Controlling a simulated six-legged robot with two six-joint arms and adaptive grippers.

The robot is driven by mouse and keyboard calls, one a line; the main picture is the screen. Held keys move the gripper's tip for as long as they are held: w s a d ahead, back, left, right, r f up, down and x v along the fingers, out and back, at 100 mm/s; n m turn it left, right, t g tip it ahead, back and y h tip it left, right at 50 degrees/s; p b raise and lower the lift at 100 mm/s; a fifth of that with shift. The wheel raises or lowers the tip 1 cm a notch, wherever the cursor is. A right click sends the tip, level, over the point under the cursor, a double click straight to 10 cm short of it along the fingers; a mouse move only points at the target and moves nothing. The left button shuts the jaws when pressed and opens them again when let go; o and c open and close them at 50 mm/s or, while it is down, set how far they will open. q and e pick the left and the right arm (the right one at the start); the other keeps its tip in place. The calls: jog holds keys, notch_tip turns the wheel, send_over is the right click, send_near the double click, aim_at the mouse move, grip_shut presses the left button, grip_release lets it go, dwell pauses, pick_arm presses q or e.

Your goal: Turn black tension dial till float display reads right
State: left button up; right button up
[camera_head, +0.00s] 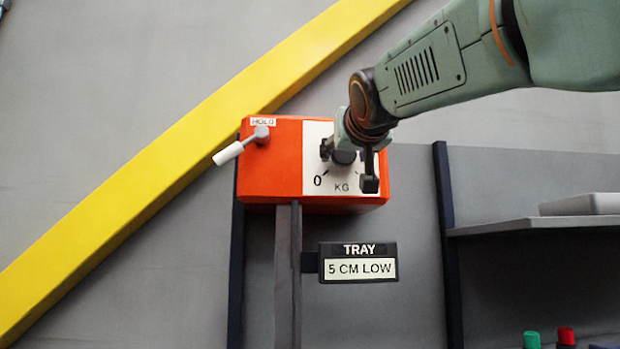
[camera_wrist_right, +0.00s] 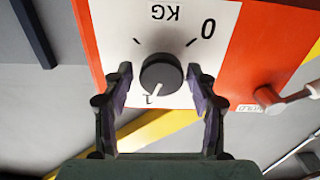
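The black dial (camera_wrist_right: 161,74) sits on the white KG face (camera_wrist_right: 190,25) of an orange box (camera_head: 272,165). My right gripper (camera_head: 350,165) is at the dial and hides much of it in the head view. In the wrist view its fingers (camera_wrist_right: 160,78) stand open on either side of the dial, with a small gap showing at each side. A white mark shows at the dial's edge, near a printed figure that looks like 1. The display (camera_head: 360,267) below the box reads "TRAY 5 CM LOW". My left gripper is not in view.
A white-handled lever (camera_head: 241,146) marked HOLD sticks out at the box's left. A yellow beam (camera_head: 150,165) runs diagonally behind. A grey shelf (camera_head: 540,222) is at the right, with green (camera_head: 531,340) and red (camera_head: 566,336) objects low down.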

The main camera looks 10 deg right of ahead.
jog(key=shift+s+a+r, duration=0.1)
jog(key=shift+s+a, duration=0.05)
jog(key=c, duration=0.8)
jog(key=shift+n, duration=0.6)
jog(key=shift+c, duration=0.2)
jog(key=o, duration=1.1)
jog(key=shift+o, duration=0.2)
